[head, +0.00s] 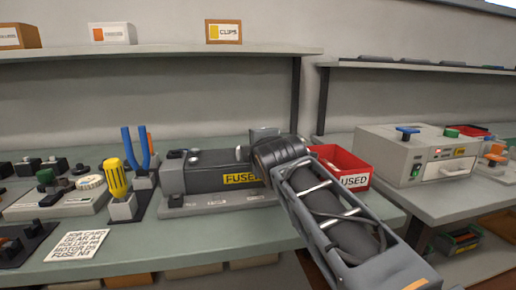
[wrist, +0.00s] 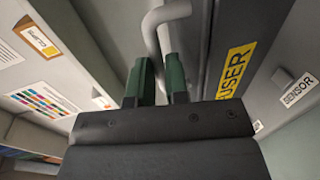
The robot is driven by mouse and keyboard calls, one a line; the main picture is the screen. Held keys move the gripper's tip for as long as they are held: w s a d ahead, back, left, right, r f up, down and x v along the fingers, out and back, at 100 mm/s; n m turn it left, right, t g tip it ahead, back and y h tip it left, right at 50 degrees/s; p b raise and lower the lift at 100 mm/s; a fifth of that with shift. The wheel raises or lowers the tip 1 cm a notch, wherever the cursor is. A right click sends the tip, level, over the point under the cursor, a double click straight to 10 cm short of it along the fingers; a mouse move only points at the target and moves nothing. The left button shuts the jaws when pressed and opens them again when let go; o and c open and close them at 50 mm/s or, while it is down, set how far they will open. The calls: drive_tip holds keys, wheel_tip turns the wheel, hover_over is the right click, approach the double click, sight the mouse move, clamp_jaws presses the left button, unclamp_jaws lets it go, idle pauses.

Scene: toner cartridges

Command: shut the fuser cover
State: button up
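The fuser unit (head: 205,178), a dark grey box with a yellow FUSER label, sits on a light base plate on the bench in the head view. In the wrist view its dark face (wrist: 262,30) with the label is at the right. A grey bent bar handle (wrist: 152,30) runs down between the green fingers of my gripper (wrist: 158,75). The fingers are close together with the bar between them; their contact is partly hidden. In the head view my arm covers the unit's right end and hides the fingers. A grey plate (head: 263,134) shows upright behind my wrist; how far the cover stands open is unclear.
A yellow-handled tool (head: 116,178) and blue-handled pliers (head: 137,150) stand in holders left of the unit. A red USED bin (head: 342,162) is behind my arm at the right. A job card (head: 78,241) lies at the bench front. A grey machine (head: 415,150) stands farther right.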

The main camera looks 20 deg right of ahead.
drive_tip(key=shift+o, duration=1)
drive_tip(key=shift+f, duration=0.55)
drive_tip(key=shift+g, duration=0.3)
